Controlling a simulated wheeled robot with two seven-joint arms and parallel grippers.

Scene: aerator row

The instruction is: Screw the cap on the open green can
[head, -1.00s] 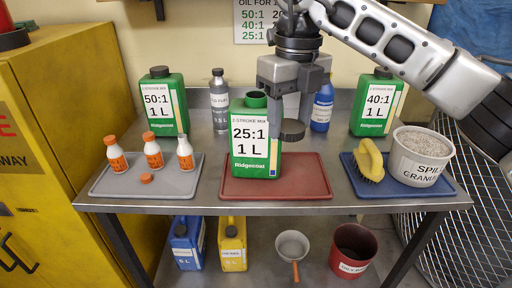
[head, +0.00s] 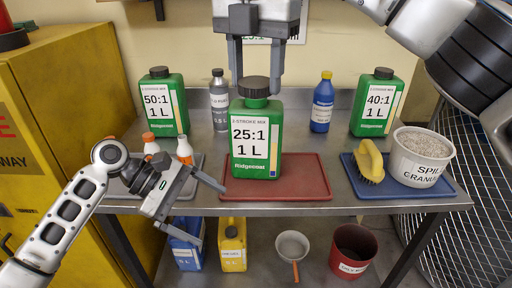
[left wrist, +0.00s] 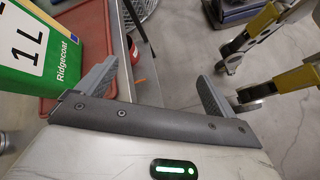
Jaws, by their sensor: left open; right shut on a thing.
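The green 25:1 can (head: 256,140) stands upright on the red tray (head: 310,180). The dark cap (head: 255,87) sits at the top of its neck, and I cannot tell how tightly it is seated. My right gripper (head: 256,88) points down from above and is shut on the cap, one finger on each side. My left gripper (head: 212,218) is open and empty, low in front of the table, left of the can. In the left wrist view its open jaws (left wrist: 155,80) are empty, and the can (left wrist: 40,50) shows at the upper left.
Capped green cans 50:1 (head: 165,105) and 40:1 (head: 378,105) stand at the back, with a grey bottle (head: 219,100) and blue bottle (head: 322,105). A blue tray (head: 435,193) holds a brush and granule bucket. My left arm partly hides small orange-capped bottles (head: 184,150).

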